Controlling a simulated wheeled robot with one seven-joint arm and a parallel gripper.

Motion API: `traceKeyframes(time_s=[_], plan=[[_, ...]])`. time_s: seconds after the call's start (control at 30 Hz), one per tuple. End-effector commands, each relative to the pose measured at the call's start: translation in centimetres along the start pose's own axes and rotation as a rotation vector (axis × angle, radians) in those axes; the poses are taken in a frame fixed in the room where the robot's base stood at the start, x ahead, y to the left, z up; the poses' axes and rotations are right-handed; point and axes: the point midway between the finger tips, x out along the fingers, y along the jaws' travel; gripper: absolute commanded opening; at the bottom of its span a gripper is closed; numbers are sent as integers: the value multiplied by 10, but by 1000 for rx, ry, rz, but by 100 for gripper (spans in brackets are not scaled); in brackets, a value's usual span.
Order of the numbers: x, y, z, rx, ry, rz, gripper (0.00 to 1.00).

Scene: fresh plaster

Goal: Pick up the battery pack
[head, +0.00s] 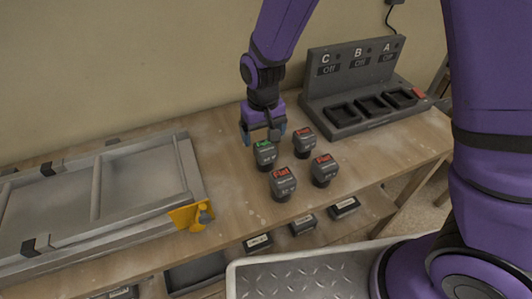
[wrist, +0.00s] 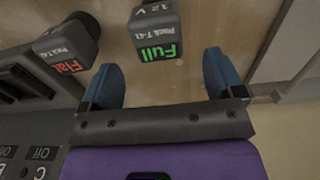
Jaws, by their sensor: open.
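Several dark grey battery packs stand on the wooden bench. One pack has a green "Full" label (head: 264,155); the others in the head view read red "Flat": one at the back right (head: 304,142), one at the front (head: 284,185) and one at the right (head: 323,171). My gripper (head: 263,133) is open and empty, just behind the Full pack. In the wrist view my gripper (wrist: 161,62) has its blue fingers spread, with the Full pack (wrist: 156,30) ahead between their lines. A Flat pack (wrist: 72,42) shows at the left there. I cannot tell the exact finger height over the pack.
A dark charger (head: 340,126) with empty-looking bays under C, B and A, each marked "Off", stands at the back right. A grey metal frame (head: 95,190) with a yellow clamp (head: 188,215) lies at the left. Bare bench (head: 228,180) lies between the frame and the packs.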

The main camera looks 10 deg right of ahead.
Motion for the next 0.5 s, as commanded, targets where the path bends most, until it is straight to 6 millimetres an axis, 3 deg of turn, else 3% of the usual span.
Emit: traceKeyframes(time_s=[0.33, 0.5], plan=[[28, 1, 2, 0, -1, 0, 87], [53, 3, 9, 0, -3, 1, 87]])
